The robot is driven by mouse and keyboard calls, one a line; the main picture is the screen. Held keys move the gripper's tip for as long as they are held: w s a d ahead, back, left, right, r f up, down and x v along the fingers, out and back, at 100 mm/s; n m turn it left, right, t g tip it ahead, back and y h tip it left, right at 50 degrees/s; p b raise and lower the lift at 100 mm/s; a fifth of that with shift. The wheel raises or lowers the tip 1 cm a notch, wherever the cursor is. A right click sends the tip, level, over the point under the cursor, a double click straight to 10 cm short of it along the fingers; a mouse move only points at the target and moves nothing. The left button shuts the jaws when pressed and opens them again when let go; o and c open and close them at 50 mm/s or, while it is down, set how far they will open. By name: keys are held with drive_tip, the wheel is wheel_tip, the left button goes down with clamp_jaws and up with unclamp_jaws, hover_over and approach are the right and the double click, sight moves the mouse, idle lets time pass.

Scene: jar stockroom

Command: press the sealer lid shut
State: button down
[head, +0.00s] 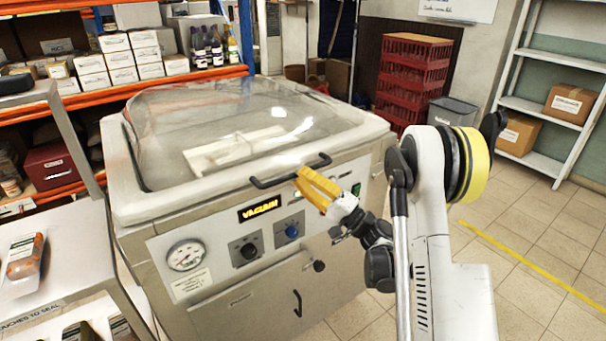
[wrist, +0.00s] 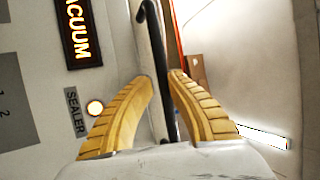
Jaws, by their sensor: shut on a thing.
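The vacuum sealer's clear domed lid (head: 245,112) lies down over the sealer body (head: 230,262); I cannot tell whether a thin gap is left under its rim. A black bar handle (head: 268,183) runs along the lid's front edge. My gripper (head: 304,179), with yellow fingers, is at this handle. In the wrist view the handle (wrist: 153,38) passes between the fingers of my gripper (wrist: 160,78), which is shut on it. The VACUUM display (head: 260,210) glows orange, and a round lamp (wrist: 95,108) glows beside the SEALER label in the wrist view.
A steel side table (head: 62,218) with a packed item (head: 25,257) stands at the left. Orange-edged shelves with boxes (head: 120,58) stand behind. Red crates (head: 410,80), a grey bin (head: 452,115) and a shelf rack (head: 545,110) are at the right. Tiled floor (head: 545,235) is clear at right.

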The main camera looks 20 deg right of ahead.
drive_tip(key=shift+w+a+f, duration=0.1)
drive_tip(key=shift+a+f, duration=0.05)
drive_tip(key=shift+f, duration=0.2)
drive_tip(key=c, duration=1.5)
unclamp_jaws()
drive_tip(key=shift+o, duration=0.4)
drive_tip(key=shift+w+a+f, duration=0.1)
drive_tip(key=shift+w+f, duration=0.1)
drive_tip(key=shift+w, duration=0.1)
drive_tip(key=shift+s+r, duration=0.1)
drive_tip(key=shift+r, duration=0.05)
drive_tip(key=shift+r, duration=0.15)
drive_tip(key=shift+r, duration=0.3)
drive_tip(key=o, duration=0.5)
drive_tip(key=r, duration=0.8)
drive_tip(key=shift+w+a+r, duration=0.1)
drive_tip(key=shift+w+r, duration=0.05)
drive_tip(key=shift+w, duration=0.2)
drive_tip(key=shift+o, duration=1.2)
drive_tip(key=shift+r, duration=0.35)
drive_tip(key=shift+o, duration=0.2)
